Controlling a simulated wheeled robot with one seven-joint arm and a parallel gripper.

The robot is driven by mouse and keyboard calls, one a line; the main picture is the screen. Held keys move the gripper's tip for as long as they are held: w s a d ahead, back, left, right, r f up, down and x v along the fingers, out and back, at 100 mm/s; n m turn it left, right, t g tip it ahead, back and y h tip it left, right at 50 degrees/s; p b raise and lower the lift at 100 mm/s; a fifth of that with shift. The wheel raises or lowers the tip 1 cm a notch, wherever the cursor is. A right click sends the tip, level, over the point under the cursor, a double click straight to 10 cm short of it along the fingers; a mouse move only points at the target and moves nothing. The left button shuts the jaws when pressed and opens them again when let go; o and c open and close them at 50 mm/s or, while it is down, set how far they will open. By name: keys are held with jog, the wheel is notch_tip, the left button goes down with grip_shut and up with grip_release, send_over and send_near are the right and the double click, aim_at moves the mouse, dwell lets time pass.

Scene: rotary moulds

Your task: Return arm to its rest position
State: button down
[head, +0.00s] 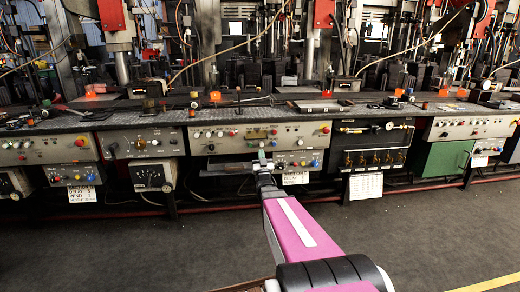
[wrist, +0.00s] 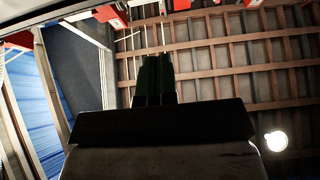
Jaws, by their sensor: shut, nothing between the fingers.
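My arm reaches forward from the bottom of the head view, with pink links. My gripper (head: 262,158) is at its far end, in front of the control panels, small in this view. In the wrist view my gripper (wrist: 156,60) points up the picture, its dark fingers together with nothing between them. The wrist view looks up at a ceiling with wooden beams (wrist: 245,60).
A long workbench (head: 240,114) with machines and panels of knobs and buttons runs across the head view behind my gripper. A green cabinet (head: 444,158) stands at the right. The dark floor (head: 150,245) in front is clear. A round lamp (wrist: 276,141) glows in the wrist view.

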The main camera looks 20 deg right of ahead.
jog(key=s+a+f+g+y, duration=0.1)
jog(key=s+a+f+g, duration=0.1)
jog(key=f+g, duration=0.25)
jog(key=s+a+f+n+g+y, duration=0.1)
jog(key=s+a+f+g, duration=0.15)
jog(key=f+g, duration=0.2)
jog(key=s+a+f+g+y, duration=0.1)
jog(key=a+f+g, duration=0.2)
jog(key=f, duration=0.3)
jog(key=s+a+f+g, duration=0.2)
jog(key=s+g, duration=0.4)
jog(key=s, duration=0.4)
jog(key=s+a+f+g, duration=0.3)
jog(key=s+g, duration=0.3)
jog(key=s, duration=0.4)
jog(key=shift+a+f+n+y, duration=0.15)
jog(key=shift+a+n+y, duration=0.15)
jog(key=shift+n+y, duration=0.1)
